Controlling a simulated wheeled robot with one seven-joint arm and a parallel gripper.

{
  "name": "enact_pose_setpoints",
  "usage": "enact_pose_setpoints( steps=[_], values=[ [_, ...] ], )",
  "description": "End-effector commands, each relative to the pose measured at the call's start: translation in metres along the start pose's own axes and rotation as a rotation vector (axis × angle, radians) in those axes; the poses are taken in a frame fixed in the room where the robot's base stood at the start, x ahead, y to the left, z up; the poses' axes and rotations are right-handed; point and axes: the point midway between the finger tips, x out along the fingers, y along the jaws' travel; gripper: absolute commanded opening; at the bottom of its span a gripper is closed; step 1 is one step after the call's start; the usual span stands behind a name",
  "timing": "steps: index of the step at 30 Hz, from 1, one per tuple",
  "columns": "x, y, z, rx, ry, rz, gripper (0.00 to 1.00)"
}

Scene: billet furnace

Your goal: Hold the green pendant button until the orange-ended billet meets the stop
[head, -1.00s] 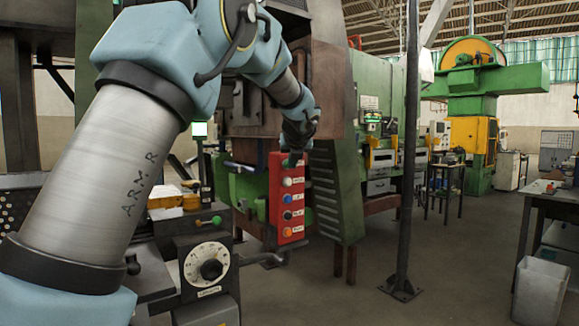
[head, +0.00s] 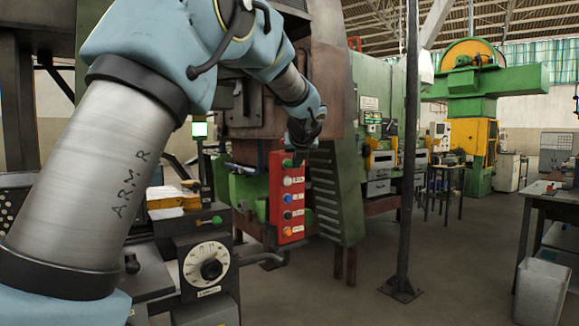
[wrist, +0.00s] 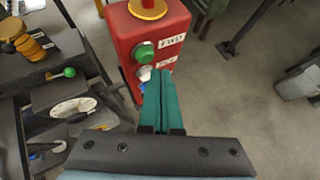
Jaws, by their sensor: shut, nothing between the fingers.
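The red pendant (head: 274,205) hangs in the middle of the head view, with a column of coloured buttons. Its green button (wrist: 143,53) is at the top of the column, beside a label reading FWD in the wrist view; it also shows in the head view (head: 287,163). A white button (wrist: 143,72) sits below it. My gripper (wrist: 160,73) is shut and empty, its teal fingertips in front of the pendant face, to the lower right of the green button in the picture. I see no contact with the green button. No orange-ended billet or stop can be made out.
A console with a white dial (head: 206,264) stands left of the pendant. A dark post (head: 405,180) stands to the right. A louvred green panel (head: 335,195) is just behind the pendant. A pale bin (head: 540,291) is at far right; the floor between is open.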

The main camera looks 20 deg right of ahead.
Motion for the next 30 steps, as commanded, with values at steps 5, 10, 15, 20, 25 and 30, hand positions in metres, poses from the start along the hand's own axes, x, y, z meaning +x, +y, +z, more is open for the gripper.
enact_pose_setpoints(
  steps=[5,10,15,20,25,30],
  values=[
    [-0.010,-0.009,-0.010,0.002,-0.001,-0.003,0.00],
    [-0.022,-0.018,-0.018,0.002,-0.001,-0.003,0.00],
    [-0.031,-0.024,-0.024,0.002,0.000,-0.002,0.00],
    [-0.034,-0.025,-0.025,0.001,0.000,-0.001,0.00],
    [-0.034,-0.025,-0.025,0.001,0.000,-0.001,0.00],
    [-0.033,-0.025,-0.024,0.000,0.000,-0.001,0.00]
  ],
)
